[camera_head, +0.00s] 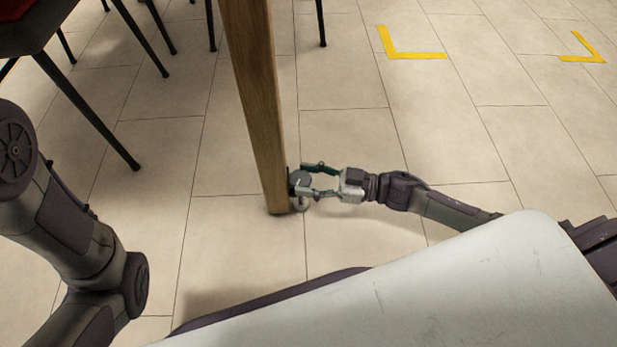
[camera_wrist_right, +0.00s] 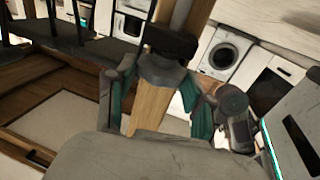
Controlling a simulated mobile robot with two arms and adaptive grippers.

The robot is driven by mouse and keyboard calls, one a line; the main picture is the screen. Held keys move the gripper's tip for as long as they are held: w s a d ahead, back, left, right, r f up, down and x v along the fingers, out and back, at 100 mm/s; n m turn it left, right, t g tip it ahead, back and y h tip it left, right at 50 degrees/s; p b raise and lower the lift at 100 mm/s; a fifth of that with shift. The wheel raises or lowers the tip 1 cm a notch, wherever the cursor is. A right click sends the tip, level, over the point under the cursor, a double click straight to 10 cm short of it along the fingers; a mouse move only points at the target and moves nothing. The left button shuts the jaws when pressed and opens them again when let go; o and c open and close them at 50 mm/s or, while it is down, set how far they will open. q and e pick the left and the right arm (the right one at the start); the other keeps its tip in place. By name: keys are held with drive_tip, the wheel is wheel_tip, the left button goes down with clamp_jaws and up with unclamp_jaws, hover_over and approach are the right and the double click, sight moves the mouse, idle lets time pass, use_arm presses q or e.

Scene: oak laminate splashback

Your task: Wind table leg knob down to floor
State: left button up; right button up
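The wooden table leg (camera_head: 258,105) slants down through the head view and its lower end is close to the tiled floor. The grey knob (camera_head: 299,180) sits on the leg's right side near the bottom. In the right wrist view the knob (camera_wrist_right: 163,71) lies in front of the wood. My right gripper (camera_head: 312,180) comes in from the right with one finger on each side of the knob. The wrist view shows both teal-sided fingers (camera_wrist_right: 160,72) against its edges; exact contact is partly hidden. My left arm shows at the left; its gripper is out of view.
Yellow corner marks (camera_head: 412,55) lie on the floor at the upper right. A washing machine (camera_wrist_right: 222,55) shows behind in the wrist view.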

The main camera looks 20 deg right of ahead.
drive_tip(key=c, duration=0.4)
drive_tip(key=m+t+h+p, duration=0.1)
drive_tip(key=p, duration=0.1)
drive_tip(key=m+t+h+p, duration=0.1)
drive_tip(key=t+p, duration=0.1)
drive_tip(key=p, duration=0.1)
drive_tip(key=m+t+h+p, duration=0.1)
drive_tip(key=p, duration=0.1)
drive_tip(key=shift+s+a+r+m+t, duration=0.25)
drive_tip(key=shift+r+m+t, duration=0.05)
drive_tip(key=shift+r, duration=0.1)
drive_tip(key=shift+f+m+t+h+p, duration=0.3)
drive_tip(key=shift+m+t+h+p, duration=0.2)
drive_tip(key=shift+m+h+p, duration=0.15)
drive_tip(key=shift+h, duration=0.25)
drive_tip(key=o, duration=1.2)
drive_tip(key=shift+f, duration=0.1)
